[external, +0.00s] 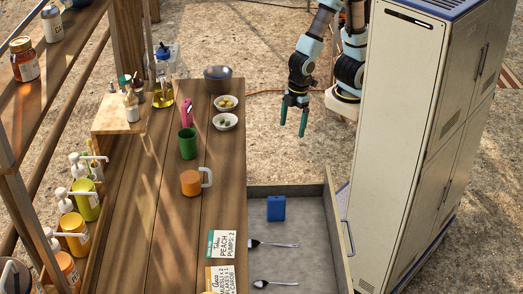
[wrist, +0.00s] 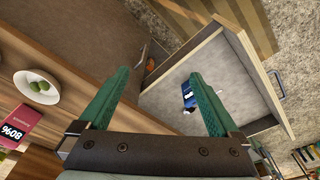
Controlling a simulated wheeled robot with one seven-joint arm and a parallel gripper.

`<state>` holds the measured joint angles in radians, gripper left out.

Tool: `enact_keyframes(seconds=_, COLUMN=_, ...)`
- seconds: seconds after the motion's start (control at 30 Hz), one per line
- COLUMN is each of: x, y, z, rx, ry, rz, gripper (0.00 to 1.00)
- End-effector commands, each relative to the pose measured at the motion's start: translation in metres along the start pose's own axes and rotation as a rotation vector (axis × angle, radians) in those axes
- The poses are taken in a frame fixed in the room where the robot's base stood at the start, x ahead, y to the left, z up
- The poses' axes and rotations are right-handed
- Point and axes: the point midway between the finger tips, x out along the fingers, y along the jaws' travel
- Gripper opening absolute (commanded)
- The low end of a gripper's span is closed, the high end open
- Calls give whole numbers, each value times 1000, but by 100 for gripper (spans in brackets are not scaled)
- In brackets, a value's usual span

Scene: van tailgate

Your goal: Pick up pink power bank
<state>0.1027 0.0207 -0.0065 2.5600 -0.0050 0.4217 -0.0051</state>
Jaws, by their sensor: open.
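The pink power bank (external: 186,110) stands on the wooden counter, behind the green cup and left of the two small bowls. In the wrist view the pink power bank (wrist: 19,121) shows at the left edge with "80%" on its face, partly cut off by the frame. My gripper (external: 293,122) is open and empty, pointing down in the air right of the counter. In the wrist view its green fingers (wrist: 158,76) are spread, with the drawer behind them. The power bank lies outside the fingers, to the left.
A blue power bank (external: 276,208) lies in the open drawer (external: 308,230) with spoons. A green cup (external: 188,144), an orange mug (external: 191,183), an olive bowl (external: 225,122) and another small bowl (external: 227,103) stand near the pink one. A tall cabinet (external: 405,130) stands at the right.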

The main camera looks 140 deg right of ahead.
Motion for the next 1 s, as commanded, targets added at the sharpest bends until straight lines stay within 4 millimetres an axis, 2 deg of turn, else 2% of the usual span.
enact_keyframes(seconds=0.03, x=0, y=0, z=0, rx=0, ry=0, rz=0, gripper=91)
enact_keyframes(seconds=0.27, x=0, y=0, z=0, rx=0, ry=0, rz=0, gripper=65)
enact_keyframes(seconds=0.57, x=-2, y=0, z=-1, rx=0, ry=2, rz=0, gripper=65)
enact_keyframes(seconds=0.67, x=-10, y=0, z=-3, rx=0, ry=4, rz=0, gripper=65)
enact_keyframes(seconds=0.93, x=-51, y=0, z=-8, rx=1, ry=6, rz=0, gripper=65)
enact_keyframes(seconds=1.0, x=-50, y=12, z=-23, rx=8, ry=35, rz=23, gripper=65)
